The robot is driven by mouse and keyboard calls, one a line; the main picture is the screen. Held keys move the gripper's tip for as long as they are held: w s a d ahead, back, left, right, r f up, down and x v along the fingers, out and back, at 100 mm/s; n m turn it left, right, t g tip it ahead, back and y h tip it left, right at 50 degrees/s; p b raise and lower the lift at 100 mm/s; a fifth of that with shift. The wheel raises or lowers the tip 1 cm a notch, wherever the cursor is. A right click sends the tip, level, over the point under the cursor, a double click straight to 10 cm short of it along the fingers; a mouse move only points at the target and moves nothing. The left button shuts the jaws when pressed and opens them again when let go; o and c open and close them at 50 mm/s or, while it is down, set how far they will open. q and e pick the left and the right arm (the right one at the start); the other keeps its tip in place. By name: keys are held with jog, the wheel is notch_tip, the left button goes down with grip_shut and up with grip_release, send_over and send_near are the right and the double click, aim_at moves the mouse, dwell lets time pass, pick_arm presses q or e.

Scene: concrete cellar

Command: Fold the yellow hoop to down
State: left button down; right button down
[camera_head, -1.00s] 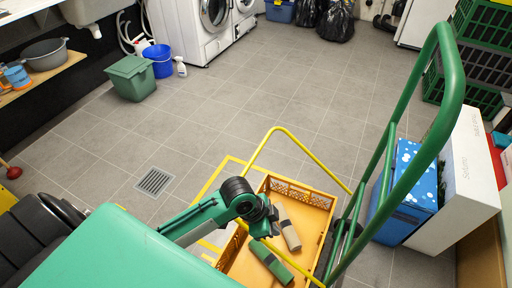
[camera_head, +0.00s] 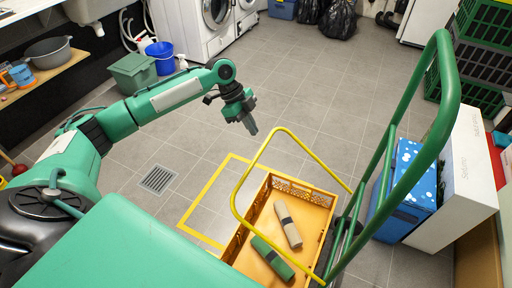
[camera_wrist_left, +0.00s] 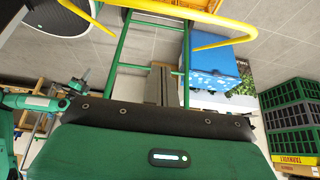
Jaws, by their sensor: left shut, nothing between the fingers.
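The yellow hoop (camera_head: 241,171) stands up over the orange crate (camera_head: 318,191) on the cart, its rounded top toward the upper left. It also shows along the top of the left wrist view (camera_wrist_left: 187,12). My left gripper (camera_head: 252,129) is shut and empty, pointing down. It hangs just beyond the hoop's top bend, apart from it in the head view. Inside the crate lie a green roll (camera_head: 271,257) and a beige roll (camera_head: 288,225), each with a dark band. My right gripper is not in view.
The cart's green handle (camera_head: 447,90) rises at the right. A blue box (camera_head: 402,200) and a white box (camera_head: 464,170) stand beyond it. A yellow square (camera_head: 199,201) is marked on the floor, left of the crate. Open tiled floor lies beyond the hoop.

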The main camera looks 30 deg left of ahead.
pick_arm(q)
send_over(257, 158)
jog(key=d, duration=0.3)
notch_tip(257, 158, down, 8)
jog(key=a+f, duration=0.2)
jog(key=shift+s+a+f+b, duration=0.1)
jog(key=shift+f+b, duration=0.25)
jog(key=shift+f, duration=0.05)
jog(key=shift+a+f, duration=0.3)
jog(key=shift+a, duration=0.05)
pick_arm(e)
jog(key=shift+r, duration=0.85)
pick_arm(q)
jog(key=shift+f, duration=0.1)
